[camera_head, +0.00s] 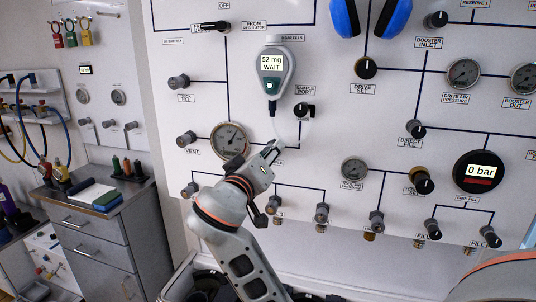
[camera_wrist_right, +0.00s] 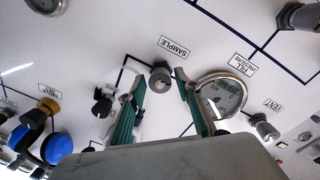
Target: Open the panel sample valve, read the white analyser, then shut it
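The white analyser (camera_head: 288,48) hangs on the panel in the head view; its screen reads "52 mg WAIT". The grey sample valve knob (camera_wrist_right: 160,77), beside the "SAMPLE" label, shows in the right wrist view. My right gripper (camera_wrist_right: 159,88) is open, with its two green fingers on either side of the knob; I cannot tell whether they touch it. In the head view my right gripper (camera_head: 274,149) is below the analyser and hides the knob. The black sample port knob (camera_head: 304,110) is to the upper right. My left gripper is not in view.
The fill pressure gauge (camera_head: 229,139) is close to the left of the right gripper in the head view. A clear tube (camera_head: 283,129) runs near it. The vent knob (camera_head: 187,139) is farther left. Blue ear defenders (camera_head: 391,17) hang above. A digital display (camera_head: 480,170) reads "0 bar".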

